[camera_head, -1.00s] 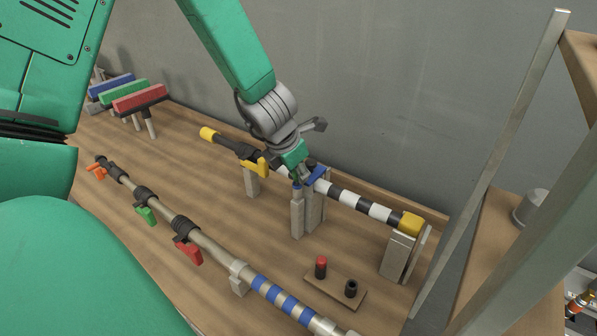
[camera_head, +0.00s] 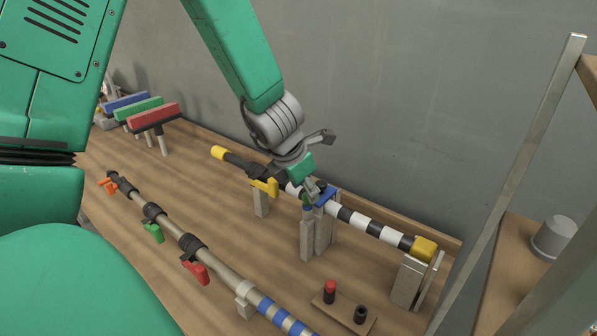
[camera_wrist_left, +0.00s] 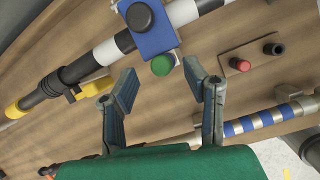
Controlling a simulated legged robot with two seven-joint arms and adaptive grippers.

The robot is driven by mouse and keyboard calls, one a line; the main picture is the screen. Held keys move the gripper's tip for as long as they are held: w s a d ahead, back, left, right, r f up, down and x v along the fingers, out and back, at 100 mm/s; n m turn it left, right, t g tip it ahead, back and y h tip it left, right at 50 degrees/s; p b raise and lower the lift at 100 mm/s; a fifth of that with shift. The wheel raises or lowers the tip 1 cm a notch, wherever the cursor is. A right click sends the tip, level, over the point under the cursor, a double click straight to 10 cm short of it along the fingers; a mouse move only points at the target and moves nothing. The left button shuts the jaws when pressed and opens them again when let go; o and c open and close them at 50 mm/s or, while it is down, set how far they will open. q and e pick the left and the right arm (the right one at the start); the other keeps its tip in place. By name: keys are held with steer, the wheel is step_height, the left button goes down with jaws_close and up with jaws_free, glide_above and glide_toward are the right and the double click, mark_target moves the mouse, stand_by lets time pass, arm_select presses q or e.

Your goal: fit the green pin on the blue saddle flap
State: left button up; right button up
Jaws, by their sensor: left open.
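The blue saddle flap (camera_head: 326,195) sits on the black-and-white striped pipe (camera_head: 366,223). In the left wrist view the flap (camera_wrist_left: 154,38) is at top centre, with a black round knob on it. The green pin (camera_wrist_left: 163,65) shows there as a round green head at the flap's lower edge; I cannot tell whether it is seated. My left gripper (camera_head: 311,192) is close above the flap, and its arm hides part of it. In the wrist view its two fingers (camera_wrist_left: 160,86) are spread apart, with the pin beyond and between their tips and nothing gripped.
Grey posts (camera_head: 307,237) stand under the striped pipe. In front lies a second pipe with a red lever (camera_head: 196,272) and blue bands. A small wooden block (camera_head: 344,313) holds a red-topped peg and a black one. Coloured brush-like blocks (camera_head: 152,116) stand far left.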

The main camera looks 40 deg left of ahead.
arm_select(q)
steer(key=v, duration=0.8)
steer(key=shift+r, duration=0.25)
steer(key=shift+d, duration=0.1)
